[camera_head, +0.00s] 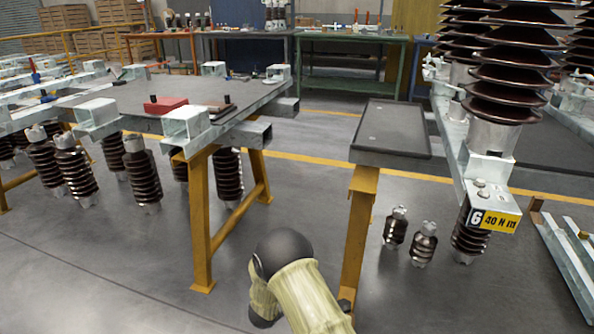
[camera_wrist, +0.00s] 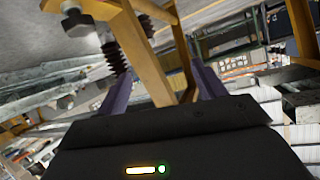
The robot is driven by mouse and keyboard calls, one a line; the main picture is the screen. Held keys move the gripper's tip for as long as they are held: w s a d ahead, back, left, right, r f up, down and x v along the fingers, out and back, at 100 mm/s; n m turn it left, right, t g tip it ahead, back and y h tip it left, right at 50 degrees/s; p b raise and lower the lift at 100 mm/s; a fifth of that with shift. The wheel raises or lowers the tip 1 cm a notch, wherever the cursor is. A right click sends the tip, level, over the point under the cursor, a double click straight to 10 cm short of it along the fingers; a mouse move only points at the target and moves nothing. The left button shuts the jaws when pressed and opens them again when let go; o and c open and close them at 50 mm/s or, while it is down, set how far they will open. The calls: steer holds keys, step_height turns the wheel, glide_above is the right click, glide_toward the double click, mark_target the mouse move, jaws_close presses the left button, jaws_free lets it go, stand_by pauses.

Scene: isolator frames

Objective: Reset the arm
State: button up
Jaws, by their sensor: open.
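My arm (camera_head: 297,290) shows at the bottom centre of the head view, a pale ribbed sleeve with a dark rounded joint, in front of the yellow trestle legs. My gripper does not show in the head view. In the wrist view my gripper (camera_wrist: 162,82) has its two purplish fingers wide apart, with nothing held between them. A yellow trestle leg (camera_wrist: 150,58) shows in the gap behind the fingers; its distance from them cannot be told. The wrist view is strongly tilted.
A workbench (camera_head: 262,101) with a red block (camera_head: 165,105) stands at left. A dark-topped table (camera_head: 392,130) is at right, beside a tall brown insulator (camera_head: 507,75) on a steel frame. Several insulators stand on the floor beneath. Floor between the trestles is open.

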steer(key=s+d+r+n+g+y+p, duration=0.1)
steer(key=s+d+r+n+y+p, duration=0.15)
steer(key=r, duration=0.65)
steer(key=s+d+r+n+g+y+p, duration=0.2)
steer(key=r+y, duration=0.2)
steer(key=r, duration=0.6)
steer(key=s+d+r+n+g+p, duration=0.1)
steer(key=s+d+r+g+p, duration=0.2)
steer(key=s, duration=0.5)
steer(key=s+d+r+n+g+p, duration=0.1)
steer(key=s+d+r+n, duration=0.15)
steer(key=s+r, duration=0.4)
steer(key=s+d+r+g+p, duration=0.2)
steer(key=s+d+r, duration=0.15)
steer(key=s, duration=0.65)
steer(key=w+d+p+v, duration=0.1)
steer(key=w+p+v, duration=0.2)
steer(key=p+v, duration=1.4)
steer(key=w+d+r+p+v, duration=0.1)
steer(key=w+p+v, duration=0.3)
steer(key=p+v, duration=1.3)
steer(key=r+p, duration=0.1)
steer(key=p, duration=0.1)
steer(key=shift+w+r+y+p, duration=0.15)
steer(key=shift+w+y+p, duration=0.1)
steer(key=shift+y+p, duration=0.15)
steer(key=shift+d, duration=0.1)
